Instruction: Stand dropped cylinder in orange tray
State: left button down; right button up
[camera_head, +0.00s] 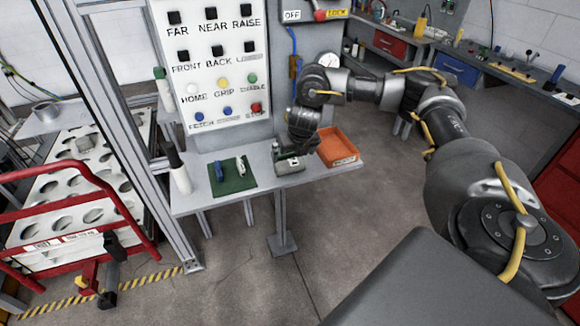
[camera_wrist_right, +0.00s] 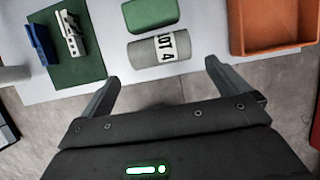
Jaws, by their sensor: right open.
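The grey cylinder with a white "LOT 4" label lies on its side on the grey bench, left of the orange tray (camera_head: 338,158); it shows in the head view (camera_head: 288,168) and in the right wrist view (camera_wrist_right: 145,53). The orange tray also shows in the right wrist view (camera_wrist_right: 240,42), with its visible floor empty. My right gripper (camera_wrist_right: 160,74) is open, its two fingers apart on the near side of the cylinder with nothing between them. In the head view my right wrist partly hides the area behind the cylinder. My left gripper is not in view.
A green block (camera_wrist_right: 149,14) lies right beside the cylinder. A green mat (camera_head: 238,188) with a blue and a white piece lies left on the bench (camera_head: 200,200). A white bottle (camera_head: 181,178) stands at the bench's left end. A button panel (camera_head: 213,62) rises behind.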

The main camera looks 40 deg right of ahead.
aim_at(290, 161)
jog(key=shift+x, duration=0.9)
jog(key=shift+w+d+f+p, duration=0.1)
jog(key=shift+w+f+p, duration=0.15)
jog(key=shift+w+p, duration=0.05)
jog(key=p+x, duration=0.1)
jog(key=x, duration=0.3)
jog(key=shift+w+d+f, duration=0.15)
jog(key=shift+f, duration=0.05)
jog(key=shift+r, duration=0.1)
jog(key=c, duration=1.1)
jog(key=shift+c, duration=0.2)
jog(key=shift+w+r, duration=0.1)
